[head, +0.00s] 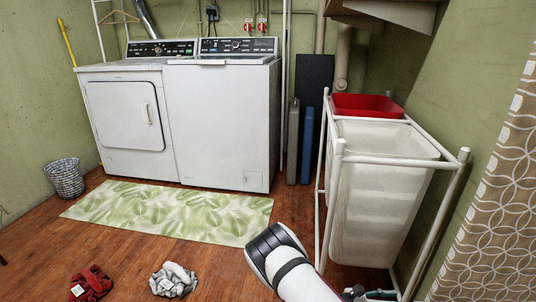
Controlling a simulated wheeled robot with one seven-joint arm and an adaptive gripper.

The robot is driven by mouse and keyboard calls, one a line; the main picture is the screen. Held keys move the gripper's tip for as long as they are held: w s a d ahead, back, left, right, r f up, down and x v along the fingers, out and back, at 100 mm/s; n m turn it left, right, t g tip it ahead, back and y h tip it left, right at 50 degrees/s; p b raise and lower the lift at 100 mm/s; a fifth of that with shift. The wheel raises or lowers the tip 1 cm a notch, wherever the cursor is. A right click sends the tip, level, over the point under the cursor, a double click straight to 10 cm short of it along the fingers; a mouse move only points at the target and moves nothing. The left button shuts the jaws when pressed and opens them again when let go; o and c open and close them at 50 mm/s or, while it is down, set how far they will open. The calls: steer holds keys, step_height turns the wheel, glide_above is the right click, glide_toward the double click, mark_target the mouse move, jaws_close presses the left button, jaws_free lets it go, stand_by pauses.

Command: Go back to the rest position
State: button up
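Part of my white arm with dark bands shows at the bottom centre of the head view, near the laundry sorter frame. A red cloth item (90,284) and a grey cloth item (173,280), perhaps gloves, lie apart on the wooden floor at the bottom left.
A white dryer (127,125) and washer (221,125) stand at the back wall behind a green leaf-patterned rug (170,208). A wire basket (65,178) stands left. A white-framed sorter (380,185) with a red bin (367,106) stands right, beside a patterned curtain (497,210).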

steer(key=s+a+r+m+g+y, duration=0.2)
steer(key=s+a+r+m+y, duration=0.15)
steer(key=r, duration=0.65)
steer(key=s+a+r+m+g+y, duration=0.15)
steer(key=s+r+m+y, duration=0.3)
steer(key=r, duration=0.65)
steer(key=s+a+r+m+g+y, duration=0.25)
steer(key=s+r+m, duration=0.2)
steer(key=r, duration=0.55)
steer(key=s+a+r+m+t+y, duration=0.2)
steer(key=s+a+r, duration=0.1)
steer(key=s, duration=0.4)
steer(key=s+a+r+m+t+y, duration=0.2)
steer(key=s+a+r+y, duration=0.15)
steer(key=s, duration=0.35)
steer(key=s+a+r+m+t+y, duration=0.2)
steer(key=s+a+r, duration=0.1)
steer(key=s, duration=0.5)
step_height(320, 180, up, 37)
steer(key=t+p, duration=0.4)
steer(key=p, duration=3.1)
steer(key=shift+w+n, duration=0.2)
steer(key=shift+n, duration=0.25)
steer(key=shift+f, duration=0.1)
